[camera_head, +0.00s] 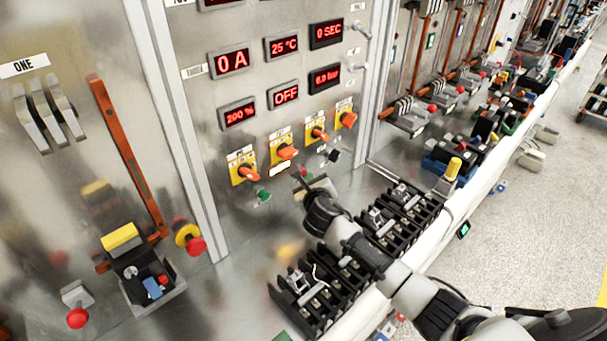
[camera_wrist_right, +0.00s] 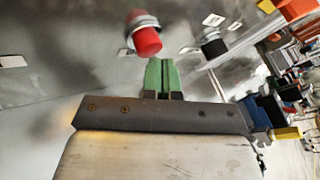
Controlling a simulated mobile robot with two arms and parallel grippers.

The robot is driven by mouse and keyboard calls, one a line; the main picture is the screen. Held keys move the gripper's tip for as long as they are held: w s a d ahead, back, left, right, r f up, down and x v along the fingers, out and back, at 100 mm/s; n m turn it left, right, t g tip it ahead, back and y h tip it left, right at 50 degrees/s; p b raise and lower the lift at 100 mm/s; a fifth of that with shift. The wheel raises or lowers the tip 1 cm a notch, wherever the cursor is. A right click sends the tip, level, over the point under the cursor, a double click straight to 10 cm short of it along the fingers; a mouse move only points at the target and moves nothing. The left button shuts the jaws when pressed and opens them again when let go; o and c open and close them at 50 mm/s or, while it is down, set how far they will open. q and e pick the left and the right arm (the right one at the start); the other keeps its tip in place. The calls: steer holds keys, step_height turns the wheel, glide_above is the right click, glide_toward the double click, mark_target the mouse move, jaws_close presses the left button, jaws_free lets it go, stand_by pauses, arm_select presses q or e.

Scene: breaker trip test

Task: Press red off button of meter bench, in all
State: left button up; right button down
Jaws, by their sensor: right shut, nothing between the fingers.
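The red button (camera_wrist_right: 146,38), with a metal collar, sticks out of the grey meter bench panel in the right wrist view. My right gripper (camera_wrist_right: 161,62) is shut and empty, its green fingertips just below and slightly right of the button in that picture. I see no clear contact, but the exact gap is hard to judge. In the head view my right gripper (camera_head: 301,177) is at the lower part of the bench panel (camera_head: 228,160), and I cannot make out the red button there. My left gripper is not in view.
A green button (camera_head: 263,196) and a black knob (camera_head: 334,156) flank the gripper. Orange rotary switches (camera_head: 286,152) sit above, under red displays (camera_head: 232,62). Black terminal blocks (camera_head: 325,295) lie below my arm. Another red button (camera_head: 78,318) is far left.

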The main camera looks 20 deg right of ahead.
steer(key=shift+w+a, duration=0.1)
steer(key=shift+w, duration=0.2)
stand_by(0.6)
steer(key=shift+s+d+p, duration=0.3)
steer(key=shift+s+p, duration=0.45)
steer(key=shift+s, duration=0.1)
steer(key=s+p, duration=0.1)
steer(key=s+d+p, duration=0.1)
steer(key=s, duration=0.2)
steer(key=shift+s+d+p, duration=0.35)
steer(key=shift+p, duration=0.05)
